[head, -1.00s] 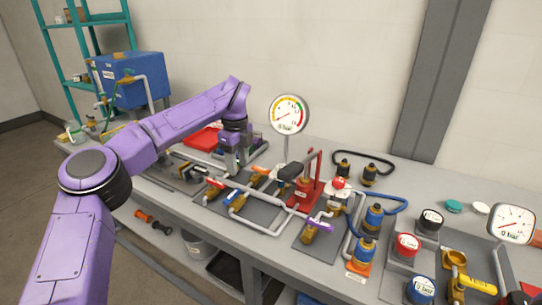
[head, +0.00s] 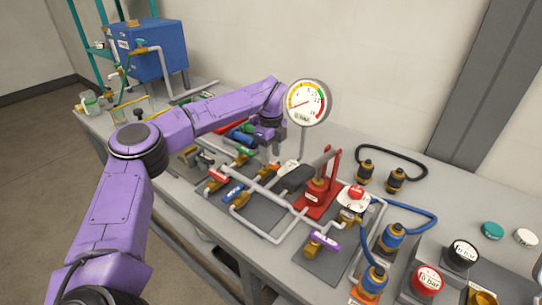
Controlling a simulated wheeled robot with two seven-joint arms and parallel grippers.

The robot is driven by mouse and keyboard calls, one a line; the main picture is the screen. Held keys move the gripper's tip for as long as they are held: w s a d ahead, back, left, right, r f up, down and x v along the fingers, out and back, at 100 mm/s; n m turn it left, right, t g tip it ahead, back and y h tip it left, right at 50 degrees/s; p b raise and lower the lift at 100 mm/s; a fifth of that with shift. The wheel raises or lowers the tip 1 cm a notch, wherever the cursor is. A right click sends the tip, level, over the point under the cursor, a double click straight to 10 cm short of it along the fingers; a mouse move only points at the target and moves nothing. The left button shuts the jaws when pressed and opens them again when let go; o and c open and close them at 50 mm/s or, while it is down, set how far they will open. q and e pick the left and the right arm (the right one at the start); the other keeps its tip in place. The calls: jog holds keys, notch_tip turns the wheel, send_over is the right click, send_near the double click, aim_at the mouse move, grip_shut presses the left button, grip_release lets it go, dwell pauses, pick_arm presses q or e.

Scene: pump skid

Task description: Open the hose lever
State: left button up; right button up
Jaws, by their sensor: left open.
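Several small valves with coloured levers sit on the pipework. A purple lever (head: 325,240) tops a brass valve near the front, a blue lever (head: 233,193) and a red lever (head: 217,175) lie to its left, and a green lever (head: 244,152) is farther back. I cannot tell from any label which one is the hose lever. My left gripper (head: 271,150) is open and points down above the pipework, left of the gauge and behind the blue lever. It appears empty. Its fingertips are small and partly merge with the pipes behind. My right gripper is out of view.
A round gauge (head: 308,102) stands close to the right of my left gripper. A red hand pump (head: 318,196) with a raised handle stands in the middle. A blue hose (head: 412,211) and blue-capped fittings lie to the right. A blue tank (head: 150,50) stands at the back left.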

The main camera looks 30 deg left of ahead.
pick_arm(q)
jog(key=f, duration=0.1)
jog(key=w+f, duration=0.1)
jog(key=shift+f, duration=0.35)
jog(key=shift+s+f, duration=0.1)
jog(key=shift+s, duration=0.3)
jog(key=shift+w, duration=0.15)
grip_shut()
